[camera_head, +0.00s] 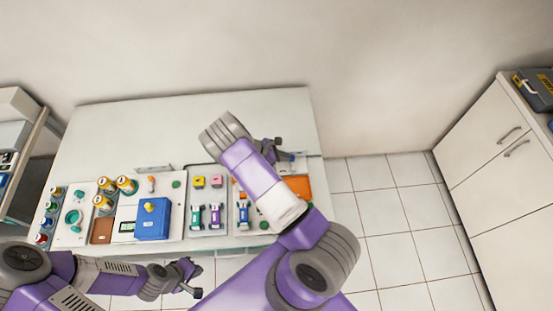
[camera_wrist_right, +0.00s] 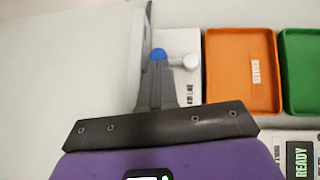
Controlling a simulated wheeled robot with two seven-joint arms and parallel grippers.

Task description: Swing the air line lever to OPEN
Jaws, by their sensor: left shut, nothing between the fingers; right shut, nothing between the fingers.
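The air line panel (camera_wrist_right: 180,90) is a white plate with partly covered lettering in the right wrist view. A round blue part (camera_wrist_right: 158,55) and a pale knob-like part (camera_wrist_right: 190,62) sit on it; I cannot tell the lever's exact position. The blue part also shows in the head view (camera_head: 288,157), beside my right gripper (camera_head: 284,152). My right gripper's shut fingers (camera_wrist_right: 153,70) are empty and overlap the blue part in the wrist view; contact cannot be told. My left gripper (camera_head: 195,280) is shut and empty, in front of the table's near edge.
An orange tray (camera_wrist_right: 242,70) and a green tray (camera_wrist_right: 300,65) lie right of the panel. A blue box (camera_head: 152,218), yellow-topped jars (camera_head: 126,185) and small coloured tools (camera_head: 196,217) stand on the table (camera_head: 120,125). The table's back is clear, with a wall behind.

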